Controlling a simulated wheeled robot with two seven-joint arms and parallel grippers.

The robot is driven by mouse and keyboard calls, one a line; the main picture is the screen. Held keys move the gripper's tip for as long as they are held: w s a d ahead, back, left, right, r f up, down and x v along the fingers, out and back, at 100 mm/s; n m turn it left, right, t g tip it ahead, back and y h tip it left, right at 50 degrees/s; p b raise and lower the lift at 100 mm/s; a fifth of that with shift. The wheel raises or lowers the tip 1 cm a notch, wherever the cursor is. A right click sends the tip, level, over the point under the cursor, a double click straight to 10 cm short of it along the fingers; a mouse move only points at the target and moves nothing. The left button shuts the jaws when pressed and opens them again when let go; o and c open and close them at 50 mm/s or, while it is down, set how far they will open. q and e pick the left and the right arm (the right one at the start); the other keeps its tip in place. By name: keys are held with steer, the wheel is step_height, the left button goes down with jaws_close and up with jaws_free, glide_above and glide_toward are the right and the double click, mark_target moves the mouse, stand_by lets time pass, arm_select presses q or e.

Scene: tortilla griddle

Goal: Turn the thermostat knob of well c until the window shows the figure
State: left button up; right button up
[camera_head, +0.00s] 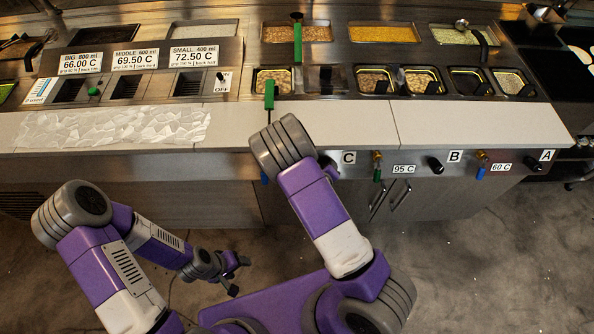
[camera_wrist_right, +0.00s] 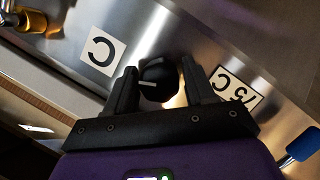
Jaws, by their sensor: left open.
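In the right wrist view the black knob (camera_wrist_right: 156,80) with a pale pointer line sits between the two fingers of my right gripper (camera_wrist_right: 160,84). I cannot tell whether the fingers touch it. A C label (camera_wrist_right: 102,47) is to its left and a tag reading about 75 C (camera_wrist_right: 234,88), upside down, to its right, partly behind a finger. In the head view the C label (camera_head: 348,157) shows on the front panel; my right arm hides most of the knob and gripper. My left gripper (camera_head: 237,273) is open and empty, low in front of the counter.
Along the panel are a green-handled tap (camera_head: 377,174), a 95 C tag (camera_head: 404,169), B label (camera_head: 455,156), blue-handled tap (camera_head: 481,172), 60 C tag (camera_head: 501,168) and A label (camera_head: 547,155). Food pans (camera_head: 375,81) sit above. The floor in front is clear.

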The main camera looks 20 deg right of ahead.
steer(key=shift+s, duration=0.1)
steer(key=shift+s+a+r+p, duration=0.3)
steer(key=shift+s+r, duration=0.1)
steer(key=shift+s, duration=0.45)
steer(key=shift+s+a+r+p, duration=0.3)
steer(key=shift+s+r, duration=0.15)
steer(key=shift+s, duration=0.35)
steer(key=shift+s+a+r+p, duration=0.3)
steer(key=shift+s+r, duration=0.1)
steer(key=shift+s, duration=0.45)
steer(key=shift+o, duration=0.3)
steer(key=shift+o, duration=0.8)
steer(key=p+v, duration=0.3)
steer(key=v, duration=0.3)
steer(key=shift+d+p, duration=0.1)
steer(key=shift+p, duration=0.3)
